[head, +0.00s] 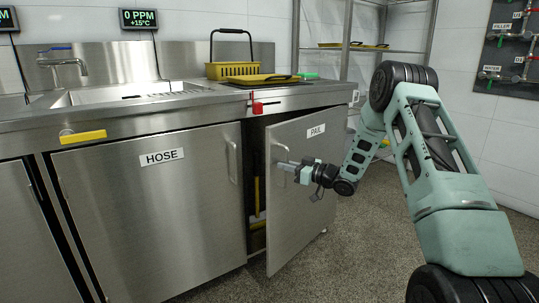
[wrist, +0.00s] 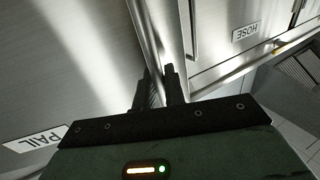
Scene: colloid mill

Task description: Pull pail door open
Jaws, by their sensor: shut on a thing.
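The pail door (head: 310,205), a steel panel with a PAIL label (head: 316,131), stands partly open, swung out from the counter front. Its label also shows upside down in the wrist view (wrist: 35,140). My gripper (head: 284,167) is at the door's left edge, shut on the door handle (wrist: 147,40). In the wrist view my gripper's dark fingers (wrist: 158,88) close around the lower visible part of that handle. The fingers hide part of the handle. Through the dark gap left of the door, something yellow (head: 258,215) shows inside the cabinet.
The shut HOSE door (head: 150,205) with its own handle (head: 232,162) is left of the opening. A red latch-like piece (head: 256,104) hangs at the counter edge above. A yellow basket (head: 233,70) stands on the counter. The speckled floor (head: 350,250) right of the door is clear.

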